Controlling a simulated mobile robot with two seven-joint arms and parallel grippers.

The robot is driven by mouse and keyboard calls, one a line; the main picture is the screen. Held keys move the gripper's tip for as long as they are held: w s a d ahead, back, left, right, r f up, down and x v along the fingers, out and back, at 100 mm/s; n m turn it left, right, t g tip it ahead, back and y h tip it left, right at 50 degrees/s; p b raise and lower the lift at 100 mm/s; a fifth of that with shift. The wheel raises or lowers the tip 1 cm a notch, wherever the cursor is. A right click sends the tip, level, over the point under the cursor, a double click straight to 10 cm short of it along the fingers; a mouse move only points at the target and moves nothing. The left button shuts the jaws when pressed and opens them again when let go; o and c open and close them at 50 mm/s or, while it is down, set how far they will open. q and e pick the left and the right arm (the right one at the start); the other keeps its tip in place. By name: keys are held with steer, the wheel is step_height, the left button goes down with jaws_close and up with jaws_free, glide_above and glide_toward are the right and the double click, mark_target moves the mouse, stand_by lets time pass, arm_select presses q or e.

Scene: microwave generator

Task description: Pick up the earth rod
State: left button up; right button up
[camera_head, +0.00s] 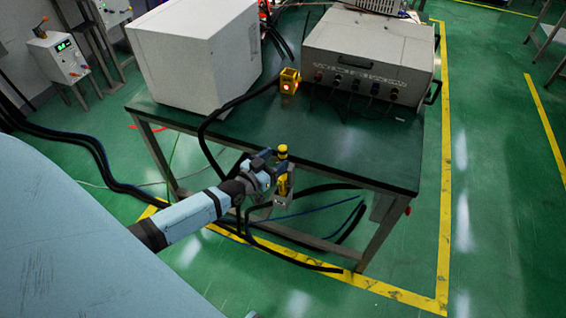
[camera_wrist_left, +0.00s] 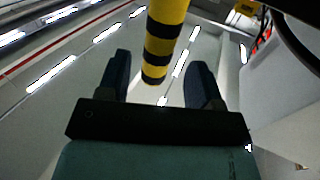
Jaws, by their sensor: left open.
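The earth rod (camera_head: 283,151), a yellow rod with black bands, stands roughly upright at the front edge of the green table. It also shows in the left wrist view (camera_wrist_left: 163,40), coming down from the top of the picture, with its end between the two fingers. My left gripper (camera_head: 271,160) is at the rod, its fingers spread; it also shows in the left wrist view (camera_wrist_left: 160,80). Gaps show between the rod and both fingers. The gripper partly hides the rod's middle in the head view. My right gripper is not in view.
The green table (camera_head: 350,150) carries a white box (camera_head: 195,55), a grey generator unit (camera_head: 370,60) with knobs, and a small yellow device (camera_head: 288,80) with a lit face. A black cable (camera_head: 205,130) loops over the table edge near my left arm. More cables lie below.

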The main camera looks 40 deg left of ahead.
arm_select(q)
steer(key=w, duration=0.2)
steer(key=w+d, duration=0.1)
steer(key=w, duration=0.2)
steer(key=shift+r, duration=0.1)
jaws_close()
